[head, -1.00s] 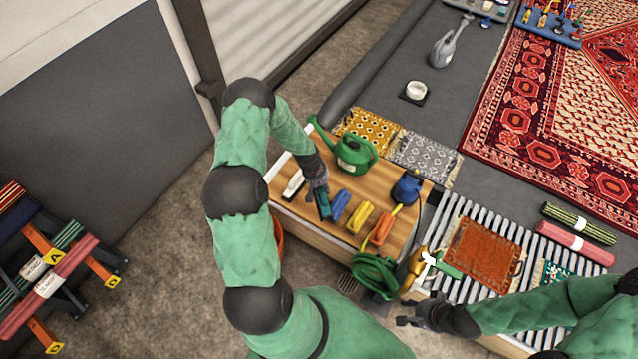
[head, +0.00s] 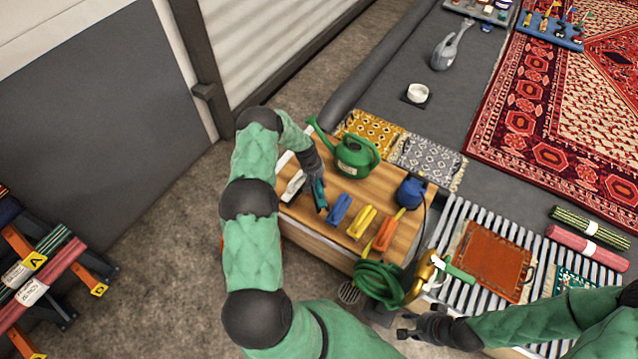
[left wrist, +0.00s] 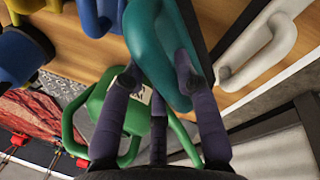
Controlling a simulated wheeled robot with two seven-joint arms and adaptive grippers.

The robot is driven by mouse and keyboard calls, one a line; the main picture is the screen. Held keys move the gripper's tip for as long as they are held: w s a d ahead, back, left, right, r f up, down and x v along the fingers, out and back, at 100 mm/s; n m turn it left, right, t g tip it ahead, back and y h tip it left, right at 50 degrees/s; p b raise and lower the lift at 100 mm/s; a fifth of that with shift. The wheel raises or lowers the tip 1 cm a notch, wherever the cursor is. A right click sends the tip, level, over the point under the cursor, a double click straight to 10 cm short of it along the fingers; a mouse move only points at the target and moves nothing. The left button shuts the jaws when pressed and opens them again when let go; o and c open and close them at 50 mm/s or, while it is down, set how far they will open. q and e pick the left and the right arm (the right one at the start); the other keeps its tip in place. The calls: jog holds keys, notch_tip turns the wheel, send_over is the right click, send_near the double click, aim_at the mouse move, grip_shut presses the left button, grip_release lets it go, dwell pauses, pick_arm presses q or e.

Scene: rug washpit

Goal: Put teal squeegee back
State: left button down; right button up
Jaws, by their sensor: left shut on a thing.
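The teal squeegee (head: 320,195) is at the left part of the wooden bench top, between a white squeegee and a blue one. It shows large in the left wrist view (left wrist: 158,50). My left gripper (head: 315,180) is over it, with its fingers shut on the teal handle, as the left wrist view (left wrist: 165,75) shows. Whether the squeegee touches the bench is hard to tell. My right gripper (head: 408,327) is in front of the slatted rack, away from the squeegees; its jaw opening is too small to tell.
A white squeegee (head: 293,185), a blue one (head: 339,209), a yellow one (head: 361,222) and an orange one (head: 386,233) stand in a row on the bench (head: 335,238). A green watering can (head: 356,158) stands behind them. A blue sprayer (head: 410,192) and a green hose (head: 378,283) are to the right.

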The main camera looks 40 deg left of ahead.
pick_arm(q)
jog(key=shift+a+f, duration=0.1)
jog(key=shift+f, duration=0.4)
jog(key=shift+r, duration=0.1)
pick_arm(e)
jog(key=shift+f, duration=0.2)
pick_arm(q)
jog(key=shift+f, duration=0.5)
jog(key=shift+f, duration=0.15)
jog(key=c, duration=0.9)
grip_release()
jog(key=shift+c, duration=0.2)
